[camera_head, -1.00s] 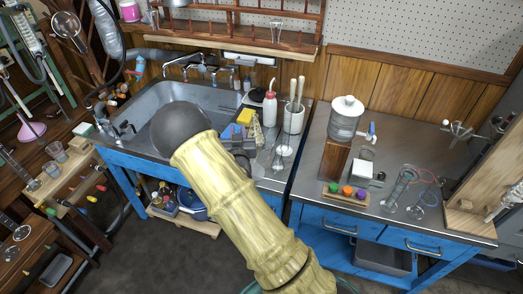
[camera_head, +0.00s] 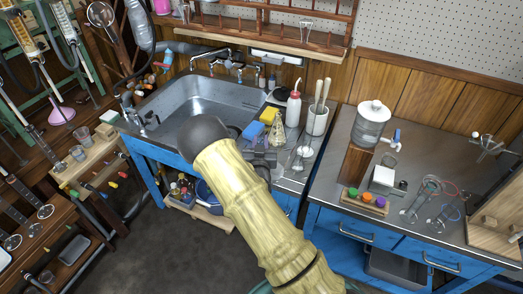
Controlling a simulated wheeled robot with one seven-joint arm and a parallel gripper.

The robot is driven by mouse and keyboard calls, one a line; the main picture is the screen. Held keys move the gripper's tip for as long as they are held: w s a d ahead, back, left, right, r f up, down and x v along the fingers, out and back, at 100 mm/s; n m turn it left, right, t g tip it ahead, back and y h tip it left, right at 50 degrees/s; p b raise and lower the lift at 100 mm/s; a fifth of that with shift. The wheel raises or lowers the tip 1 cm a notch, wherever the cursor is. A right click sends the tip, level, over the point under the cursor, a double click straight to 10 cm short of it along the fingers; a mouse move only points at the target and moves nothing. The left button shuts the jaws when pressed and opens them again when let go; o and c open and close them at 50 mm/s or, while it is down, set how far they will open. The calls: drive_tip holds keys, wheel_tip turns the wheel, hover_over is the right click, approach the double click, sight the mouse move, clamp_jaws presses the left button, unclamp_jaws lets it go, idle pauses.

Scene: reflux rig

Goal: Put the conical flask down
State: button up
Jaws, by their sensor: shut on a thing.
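My gripper (camera_head: 263,158) is the dark grey shape at the end of my pale, bamboo-like arm. It is over the front of the counter strip to the right of the sink, seen from behind and above. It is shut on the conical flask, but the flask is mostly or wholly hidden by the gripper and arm. I cannot make out its outline, its tilt or whether its base touches the counter. Clear glassware (camera_head: 302,153) shows just right of the gripper; I cannot tell its exact shape.
A yellow sponge (camera_head: 269,116), a blue block (camera_head: 253,131) and a pale cone (camera_head: 277,131) stand close behind my gripper. A white bottle (camera_head: 293,109) and a pot of pestles (camera_head: 317,121) are behind right. The sink (camera_head: 190,103) is left. The right bench (camera_head: 345,128) holds several items.

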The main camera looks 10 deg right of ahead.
drive_tip(key=shift+f, duration=2.1)
drive_tip(key=shift+f, duration=0.15)
drive_tip(key=o, duration=0.9)
drive_tip(key=shift+o, duration=0.2)
drive_tip(key=shift+s, duration=0.15)
drive_tip(key=b+v, duration=0.1)
drive_tip(key=v, duration=1)
drive_tip(key=shift+s, duration=0.35)
